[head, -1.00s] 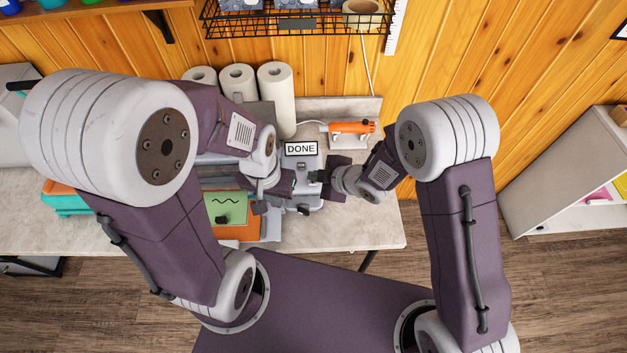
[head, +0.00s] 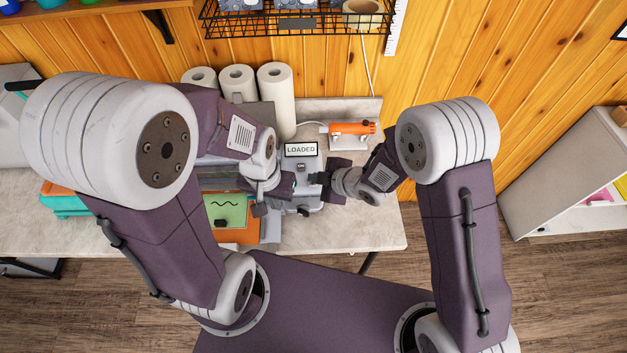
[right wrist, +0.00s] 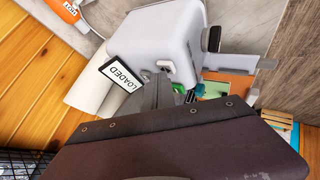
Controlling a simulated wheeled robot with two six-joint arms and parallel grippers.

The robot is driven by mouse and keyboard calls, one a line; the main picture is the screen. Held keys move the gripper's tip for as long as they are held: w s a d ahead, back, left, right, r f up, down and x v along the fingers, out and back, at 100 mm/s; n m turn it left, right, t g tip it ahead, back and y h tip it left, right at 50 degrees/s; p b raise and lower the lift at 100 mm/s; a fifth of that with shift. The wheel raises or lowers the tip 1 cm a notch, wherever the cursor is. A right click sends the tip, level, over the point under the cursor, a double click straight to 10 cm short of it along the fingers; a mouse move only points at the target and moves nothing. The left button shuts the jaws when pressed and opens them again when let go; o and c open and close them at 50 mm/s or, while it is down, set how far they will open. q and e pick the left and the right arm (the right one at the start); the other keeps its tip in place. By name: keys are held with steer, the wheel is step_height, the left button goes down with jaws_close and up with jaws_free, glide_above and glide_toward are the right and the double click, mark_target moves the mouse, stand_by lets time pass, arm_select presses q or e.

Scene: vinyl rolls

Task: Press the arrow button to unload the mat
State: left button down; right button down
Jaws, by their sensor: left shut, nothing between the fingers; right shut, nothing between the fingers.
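The grey-white cutting machine (head: 312,192) stands on the worktop, and its screen (head: 301,149) reads LOADED. The screen also shows in the right wrist view (right wrist: 121,75). A small dark button-like mark (head: 301,166) sits below the screen; I cannot make out an arrow on it. My right gripper (head: 320,179) is shut and empty, at the machine's front by the screen; its fingers (right wrist: 158,92) point at the machine's body, contact unclear. My left gripper (head: 290,188) is shut and empty, just left of it and lower. I cannot clearly make out the mat.
A green sheet with a dark squiggle (head: 228,209) lies on an orange piece left of the machine. White rolls (head: 275,100) stand behind. An orange tool (head: 352,128) rests in a holder behind right. The worktop right of the machine (head: 375,228) is clear.

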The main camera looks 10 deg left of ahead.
steer(key=shift+r+p, duration=0.45)
steer(key=shift+r, duration=0.25)
step_height(320, 180, up, 6)
steer(key=p, duration=0.5)
steer(key=shift+f, duration=0.1)
